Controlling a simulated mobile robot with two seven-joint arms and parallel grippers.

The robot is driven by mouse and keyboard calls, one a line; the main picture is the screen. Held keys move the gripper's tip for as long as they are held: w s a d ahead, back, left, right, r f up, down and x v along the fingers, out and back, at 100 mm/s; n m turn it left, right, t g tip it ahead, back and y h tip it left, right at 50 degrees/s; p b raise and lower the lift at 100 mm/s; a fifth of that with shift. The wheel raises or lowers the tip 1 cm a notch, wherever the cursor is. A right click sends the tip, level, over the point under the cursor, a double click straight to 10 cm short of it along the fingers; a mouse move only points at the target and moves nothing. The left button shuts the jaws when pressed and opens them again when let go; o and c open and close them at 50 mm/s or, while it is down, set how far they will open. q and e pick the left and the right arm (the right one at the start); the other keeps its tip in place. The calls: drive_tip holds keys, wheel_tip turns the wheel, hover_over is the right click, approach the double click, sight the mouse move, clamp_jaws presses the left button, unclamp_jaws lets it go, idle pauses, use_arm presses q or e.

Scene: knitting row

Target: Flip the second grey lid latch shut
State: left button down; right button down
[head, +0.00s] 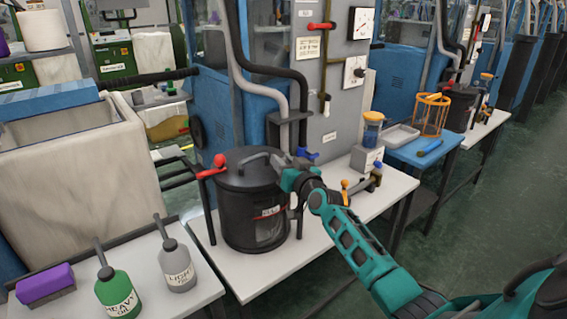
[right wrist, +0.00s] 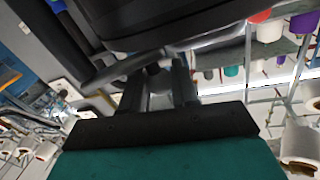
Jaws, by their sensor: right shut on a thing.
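A black canister (head: 255,222) with a flat dark lid (head: 240,178) stands on a white table. My right gripper (head: 287,168) is at the right edge of the lid, shut on a small part there that looks like a grey lid latch. The gripper mostly hides this latch in the head view. In the right wrist view my two dark fingers (right wrist: 170,78) reach up to the canister's rim, close against a grey bar (right wrist: 118,70). The latch's exact angle is hard to tell. My left gripper is not in view.
A green bottle (head: 118,294), a grey bottle (head: 177,265) and a purple-topped block (head: 45,284) stand front left. Small brass and grey fittings (head: 362,184) lie right of the canister.

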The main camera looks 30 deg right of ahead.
drive_tip(key=shift+w+r+m+h+p, duration=0.15)
drive_tip(key=shift+m+h+p, duration=0.15)
drive_tip(key=shift+h+p, duration=0.35)
drive_tip(key=shift+w+m+h+p, duration=0.2)
drive_tip(key=shift+m+h+p, duration=0.35)
drive_tip(key=shift+p, duration=0.45)
drive_tip(key=shift+w+m+g+h, duration=0.15)
drive_tip(key=shift+m+g+h, duration=0.15)
drive_tip(key=shift+h, duration=0.2)
drive_tip(key=h, duration=0.1)
drive_tip(key=m+g+h, duration=0.1)
drive_tip(key=w+m+h, duration=0.1)
drive_tip(key=shift+d+f+m+g+h, duration=0.2)
drive_tip(key=shift+d+m+g+h, duration=0.1)
drive_tip(key=shift+d+h, duration=0.1)
drive_tip(key=shift+w+d+m+g+h, duration=0.2)
drive_tip(key=shift+m+g+h, duration=0.3)
drive_tip(key=shift+h, duration=0.15)
drive_tip(key=shift+w+d+m+g+h, duration=0.2)
drive_tip(key=shift+m+g+h, duration=0.25)
drive_tip(key=shift+h, duration=0.2)
drive_tip(key=shift+r, duration=0.1)
drive_tip(key=c, duration=0.9)
unclamp_jaws()
drive_tip(key=shift+d, duration=0.1)
drive_tip(key=shift+s, duration=0.2)
